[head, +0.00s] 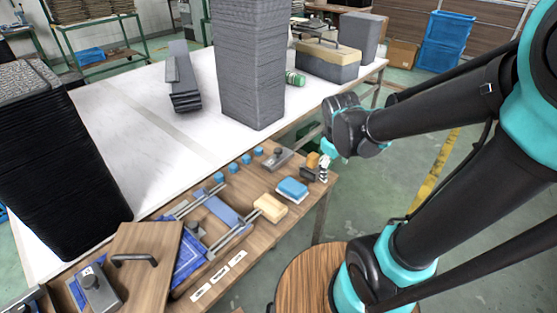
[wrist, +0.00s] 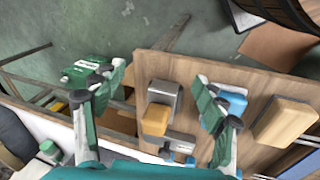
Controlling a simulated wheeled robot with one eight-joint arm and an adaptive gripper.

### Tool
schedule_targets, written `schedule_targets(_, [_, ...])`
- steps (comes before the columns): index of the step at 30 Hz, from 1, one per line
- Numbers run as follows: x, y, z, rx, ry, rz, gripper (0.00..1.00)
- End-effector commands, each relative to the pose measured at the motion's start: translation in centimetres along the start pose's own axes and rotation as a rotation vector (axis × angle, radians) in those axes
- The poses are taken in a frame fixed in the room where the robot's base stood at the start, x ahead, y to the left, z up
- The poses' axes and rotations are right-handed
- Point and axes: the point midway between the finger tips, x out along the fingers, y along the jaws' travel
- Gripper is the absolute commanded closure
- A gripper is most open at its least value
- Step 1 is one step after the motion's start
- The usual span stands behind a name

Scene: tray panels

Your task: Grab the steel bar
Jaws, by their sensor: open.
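The steel bar appears to be the short grey metallic block (wrist: 163,97) near the board's edge in the wrist view. In the head view it is a small dark block (head: 307,174) by the table's right corner. My gripper (wrist: 160,77) is open, its two green fingers apart on either side of the bar in the picture. Nothing is between the fingertips that I can see held. The height of the fingers above the bar is hard to tell. In the head view my wrist is above the table's right edge.
An orange block (wrist: 155,120) sits right against the bar. A blue block (wrist: 234,103) and a tan block (wrist: 285,121) lie to its right. A grey plate with a knob (head: 275,157) is close behind. Open floor lies beyond the table edge.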

Motion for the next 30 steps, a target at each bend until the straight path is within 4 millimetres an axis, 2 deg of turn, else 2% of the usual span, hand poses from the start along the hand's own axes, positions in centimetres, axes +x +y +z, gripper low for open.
schedule_targets(1, [-0.7, -0.3, -2.5, -0.143, -0.021, 0.007, 0.28])
schedule_targets(5, [-2.6, -1.4, -8.2, -0.521, -0.088, 0.032, 0.28])
schedule_targets(9, [-4.8, -3.8, -14.2, -0.907, -0.165, 0.059, 0.28])
schedule_targets(12, [-6.4, -5.9, -17.7, -1.143, -0.219, 0.077, 0.28])
schedule_targets(15, [-7.7, -7.9, -20.4, -1.325, -0.264, 0.090, 0.28])
schedule_targets(18, [-8.6, -9.4, -22.1, -1.447, -0.297, 0.099, 0.28])
schedule_targets(23, [-8.8, -10.3, -23.1, -1.529, -0.323, 0.103, 0.28])
schedule_targets(26, [-7.5, -10.0, -22.9, -1.535, -0.325, 0.103, 0.28])
schedule_targets(30, [-4.9, -9.2, -22.5, -1.532, -0.324, 0.103, 0.28])
